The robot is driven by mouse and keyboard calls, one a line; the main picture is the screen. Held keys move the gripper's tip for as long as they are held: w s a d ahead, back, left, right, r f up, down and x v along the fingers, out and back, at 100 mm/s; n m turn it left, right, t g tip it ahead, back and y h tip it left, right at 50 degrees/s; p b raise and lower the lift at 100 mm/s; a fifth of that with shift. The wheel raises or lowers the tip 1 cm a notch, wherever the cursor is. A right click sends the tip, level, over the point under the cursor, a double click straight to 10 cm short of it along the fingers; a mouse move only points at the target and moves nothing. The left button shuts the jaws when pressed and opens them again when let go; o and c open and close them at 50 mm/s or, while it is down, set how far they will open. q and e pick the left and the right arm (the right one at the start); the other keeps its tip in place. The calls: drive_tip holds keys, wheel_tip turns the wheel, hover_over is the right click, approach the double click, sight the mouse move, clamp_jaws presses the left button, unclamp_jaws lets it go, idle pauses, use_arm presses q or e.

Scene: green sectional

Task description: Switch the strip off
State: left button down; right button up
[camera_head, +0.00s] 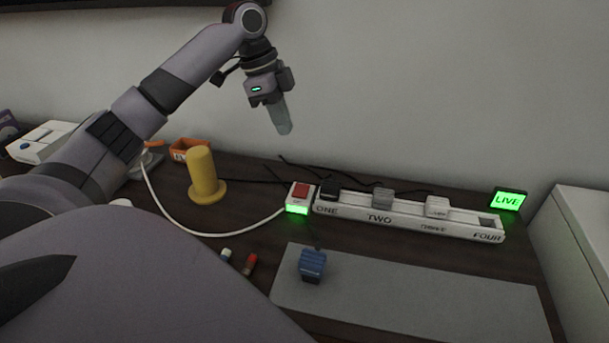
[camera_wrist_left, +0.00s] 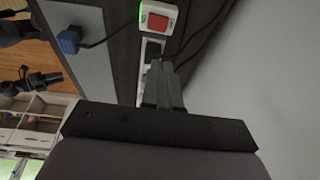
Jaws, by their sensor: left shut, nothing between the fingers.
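The white power strip (camera_head: 408,217) lies along the back of the dark desk, with sockets marked ONE to FOUR. At its left end is a switch box with a red rocker switch (camera_head: 301,190) and a green glowing front. The red switch also shows at the top of the left wrist view (camera_wrist_left: 157,22). A sign (camera_head: 508,200) lit green reads LIVE. My left gripper (camera_head: 284,128) is shut and empty, raised above and behind the switch, apart from it. In the wrist view its fingers (camera_wrist_left: 160,68) point toward the switch box. My right gripper is not in view.
Plugs sit in several sockets. A blue plug (camera_head: 312,264) stands on a grey mat (camera_head: 420,300) in front. A yellow peg (camera_head: 203,175) and a white cord (camera_head: 170,212) are left of the strip. The wall (camera_head: 420,90) is close behind; a white cabinet (camera_head: 585,235) bounds the right.

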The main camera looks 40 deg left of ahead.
use_arm(q)
drive_tip(key=shift+s, duration=0.1)
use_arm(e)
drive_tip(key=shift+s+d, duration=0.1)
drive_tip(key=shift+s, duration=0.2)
use_arm(q)
drive_tip(key=b, duration=0.2)
approach(303, 187)
drive_tip(key=x, duration=0.5)
drive_tip(key=shift+d+f, duration=0.1)
drive_tip(key=shift+d, duration=0.05)
drive_tip(key=shift+f, duration=0.4)
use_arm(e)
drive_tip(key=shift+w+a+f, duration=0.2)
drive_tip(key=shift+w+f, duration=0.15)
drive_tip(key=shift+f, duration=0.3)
